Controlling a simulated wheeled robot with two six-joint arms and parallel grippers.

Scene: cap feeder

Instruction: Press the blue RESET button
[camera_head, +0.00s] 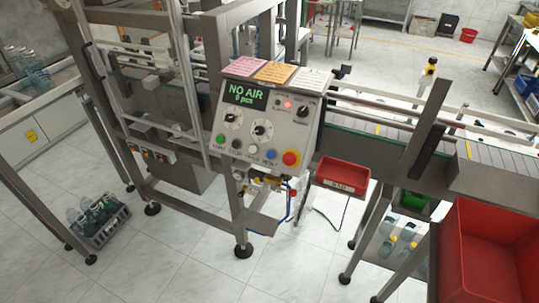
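The control panel (237,124) is a grey sloped box on the machine frame near the picture's middle. The blue button (271,154) is low on the panel's face, right of a white button (253,148). The small lettering below the buttons is hard to read. The display (245,95) reads "NO AIR" in green, with a smaller line "0 pcs" below. Neither of my grippers is in view, and nothing covers the blue button.
Green (220,139) and dark (236,144) buttons and two round dials are also on the panel. Paper notes (274,72) lie on top. A small red tray (343,176) hangs to the right, and a large red bin (485,250) is at lower right. The floor in front is open.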

